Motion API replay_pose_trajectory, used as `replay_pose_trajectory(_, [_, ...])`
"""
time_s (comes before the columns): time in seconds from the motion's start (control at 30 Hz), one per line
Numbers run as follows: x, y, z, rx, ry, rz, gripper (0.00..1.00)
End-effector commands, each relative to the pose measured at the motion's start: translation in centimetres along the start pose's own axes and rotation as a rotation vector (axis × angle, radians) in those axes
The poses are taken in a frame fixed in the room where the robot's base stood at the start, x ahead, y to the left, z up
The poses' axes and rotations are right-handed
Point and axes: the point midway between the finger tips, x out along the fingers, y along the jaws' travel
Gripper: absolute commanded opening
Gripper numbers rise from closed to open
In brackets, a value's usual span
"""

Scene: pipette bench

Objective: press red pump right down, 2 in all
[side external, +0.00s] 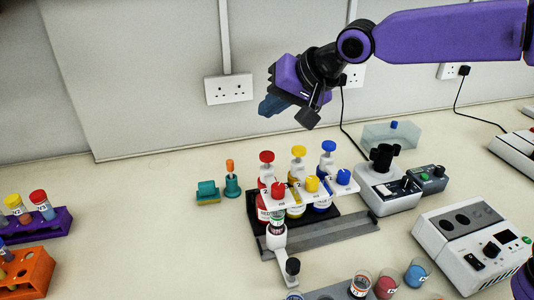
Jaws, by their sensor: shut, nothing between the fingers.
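The red pump (267,157) has a round red head on a white stem, and stands at the left end of a row of three. Its head is up, level with its neighbours. The yellow pump (298,151) and blue pump (328,146) stand to its right. A red cap (278,188) shows in front, on the white holder. My gripper (268,107) is shut and empty. It hangs in the air above and behind the pumps, tilted down to the left, apart from them.
A white carriage (277,241) sits on a grey rail (335,232) before the pumps. Small teal items (207,192) stand to the left. Grey instruments (388,187) and a white box (470,244) are at right. Orange (30,274) and purple (50,222) racks are far left.

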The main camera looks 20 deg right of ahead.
Motion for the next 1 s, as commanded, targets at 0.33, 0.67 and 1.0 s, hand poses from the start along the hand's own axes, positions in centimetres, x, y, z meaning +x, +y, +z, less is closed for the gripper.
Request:
replay_pose_trajectory(0.33, [-1.5, -1.0, -1.0, 0.0, -0.002, 0.0, 0.0])
replay_pose_trajectory(0.67, [-0.9, -0.5, -0.6, -0.001, -0.003, 0.002, 0.0])
replay_pose_trajectory(1.0, [2.0, 1.6, 1.5, -0.001, -0.003, 0.003, 0.0])
